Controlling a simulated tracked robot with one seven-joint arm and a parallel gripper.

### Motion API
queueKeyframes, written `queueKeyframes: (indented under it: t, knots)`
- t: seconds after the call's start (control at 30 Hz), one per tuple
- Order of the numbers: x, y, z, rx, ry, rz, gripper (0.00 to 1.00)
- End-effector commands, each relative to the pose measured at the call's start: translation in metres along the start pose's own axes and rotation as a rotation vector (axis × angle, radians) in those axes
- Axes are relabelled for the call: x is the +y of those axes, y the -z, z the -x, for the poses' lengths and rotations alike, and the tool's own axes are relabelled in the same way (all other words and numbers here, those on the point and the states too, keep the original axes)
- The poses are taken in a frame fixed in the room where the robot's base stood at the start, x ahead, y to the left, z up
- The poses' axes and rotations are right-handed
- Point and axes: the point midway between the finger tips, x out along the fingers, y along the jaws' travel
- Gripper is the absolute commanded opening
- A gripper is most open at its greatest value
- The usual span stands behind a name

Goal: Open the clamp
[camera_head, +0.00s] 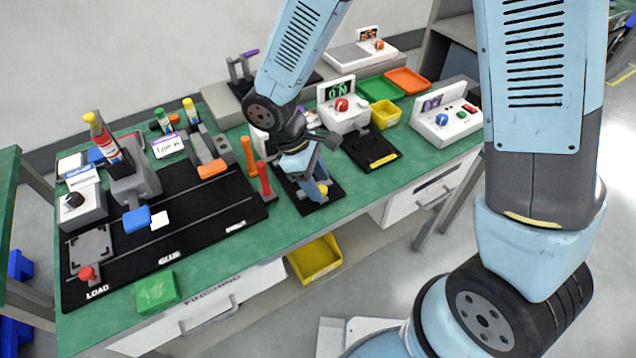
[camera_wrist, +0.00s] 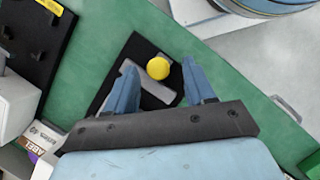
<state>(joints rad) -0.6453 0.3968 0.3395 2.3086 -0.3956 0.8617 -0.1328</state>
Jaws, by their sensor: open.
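A clamp with a yellow ball knob (camera_wrist: 158,68) and a grey bar (camera_wrist: 128,70) sits on a small black plate (camera_wrist: 152,101) in the wrist view. In the head view the plate is on the green bench, and the yellow knob (camera_head: 322,189) shows beside my fingers. My gripper (camera_head: 312,183) points down over this plate. Its two blue fingers are open, and in the wrist view (camera_wrist: 157,72) the knob appears between their tips. I cannot tell whether the fingers touch the knob. Part of the clamp is hidden behind my fingers.
Orange (camera_head: 248,156) and red (camera_head: 265,182) upright handles stand close to the left of my gripper. A black board (camera_head: 372,150) and a yellow bin (camera_head: 385,114) lie to the right. A purple-handled fixture (camera_head: 242,68) stands at the back.

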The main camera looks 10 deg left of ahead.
Motion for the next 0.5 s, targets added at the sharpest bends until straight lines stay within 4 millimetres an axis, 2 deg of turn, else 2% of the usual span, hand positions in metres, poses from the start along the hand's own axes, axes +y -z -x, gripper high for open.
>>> queueKeyframes:
  t: [0.5]
  knots:
    - [0.001, 0.000, 0.097, 0.003, 0.000, -0.003, 0.54]
